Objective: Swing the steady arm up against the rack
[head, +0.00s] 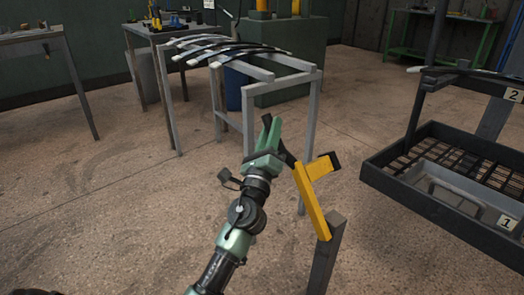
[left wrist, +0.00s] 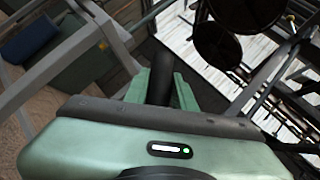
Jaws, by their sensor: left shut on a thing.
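The yellow steady arm (head: 311,203) stands tilted on top of a short grey post (head: 325,262), in the lower middle of the head view. A short yellow branch with a black end (head: 336,160) points right, and a black grip reaches left from its upper part. My left gripper (head: 271,135) is at that black grip, left of the yellow bar, and is shut on it. In the left wrist view a dark bar (left wrist: 180,90) lies between the green fingers. The grey rack (head: 284,78) with several dark, white-tipped strips stands behind the gripper. My right gripper is not in view.
A dark rack (head: 400,183) with a low tray and signs 1 and 2 stands at the right. Grey tables (head: 28,38) stand at the back left, and a green cabinet (head: 290,52) stands behind the grey rack. The floor at the left is clear.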

